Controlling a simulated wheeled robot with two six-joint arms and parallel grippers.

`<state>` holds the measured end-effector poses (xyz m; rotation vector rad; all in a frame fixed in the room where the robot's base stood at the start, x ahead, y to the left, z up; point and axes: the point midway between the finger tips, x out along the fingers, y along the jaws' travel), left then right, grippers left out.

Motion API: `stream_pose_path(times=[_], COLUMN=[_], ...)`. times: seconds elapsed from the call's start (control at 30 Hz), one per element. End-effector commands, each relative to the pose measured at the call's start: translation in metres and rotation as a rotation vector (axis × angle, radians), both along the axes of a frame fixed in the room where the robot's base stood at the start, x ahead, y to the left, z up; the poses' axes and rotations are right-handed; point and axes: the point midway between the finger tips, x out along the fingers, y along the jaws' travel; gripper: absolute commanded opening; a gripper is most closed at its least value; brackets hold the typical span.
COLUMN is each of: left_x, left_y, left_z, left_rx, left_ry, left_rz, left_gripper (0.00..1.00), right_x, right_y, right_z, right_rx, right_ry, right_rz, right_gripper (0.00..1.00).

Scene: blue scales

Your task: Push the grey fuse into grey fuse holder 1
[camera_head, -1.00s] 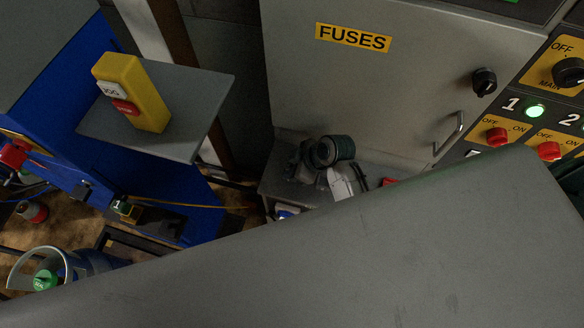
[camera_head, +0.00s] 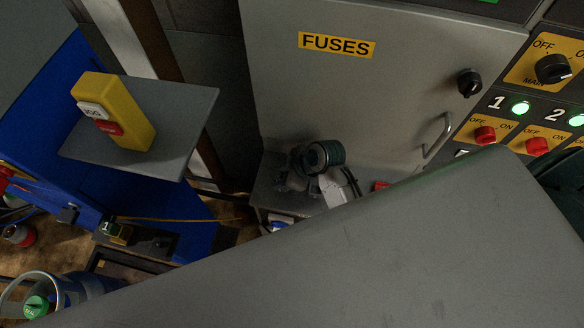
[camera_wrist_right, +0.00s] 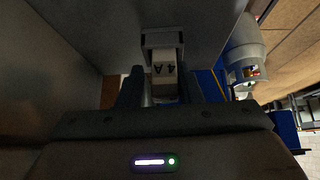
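In the right wrist view a pale grey block marked with an upside-down "4 A" (camera_wrist_right: 164,69), which looks like the grey fuse, sits between the two fingers of my right gripper (camera_wrist_right: 163,88). The fingers lie close along both sides of the block. A grey squared bracket (camera_wrist_right: 161,40) is just beyond the fingertips, at the block's far end. I cannot tell whether it is a fuse holder or how deep the block sits in it. In the head view I cannot make out the fuse, holder or either gripper; a broad grey surface covers the foreground.
The grey cabinet with a yellow FUSES label (camera_head: 337,45) stands behind, with a handle (camera_head: 436,135) and black knob (camera_head: 469,82). Red switches (camera_head: 485,135) and green lamps are at right. A yellow button box (camera_head: 114,111) is at left. Grey walls flank my right gripper.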

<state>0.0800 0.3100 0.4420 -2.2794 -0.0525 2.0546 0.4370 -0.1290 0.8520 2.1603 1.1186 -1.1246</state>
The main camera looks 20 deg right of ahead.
Motion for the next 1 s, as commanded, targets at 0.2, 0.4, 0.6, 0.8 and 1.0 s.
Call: stream_pose_path(times=[0.2,0.4,0.6,0.8,1.0], left_x=[0.003,0.004,-0.006,0.0,0.003], left_y=[0.002,0.003,-0.001,-0.001,0.0], left_z=[-0.015,-0.024,-0.029,-0.029,-0.029], left_rx=[0.002,0.003,-0.001,-0.001,0.0], left_ry=[-0.003,-0.005,0.007,0.0,-0.004], left_rz=[-0.001,-0.001,0.0,0.0,0.0], left_gripper=[0.36,0.36,0.36,0.36,0.36], right_x=[-0.022,-0.032,-0.039,-0.041,-0.041], right_y=[-0.019,-0.037,-0.047,-0.05,-0.049], right_z=[0.013,0.055,0.082,0.09,0.091], right_rx=[-0.014,-0.012,-0.007,-0.005,-0.003], right_ry=[0.026,0.001,-0.011,-0.013,-0.014], right_rz=[0.008,0.004,0.003,0.002,0.002], right_gripper=[0.48,0.48,0.48,0.48,0.48])
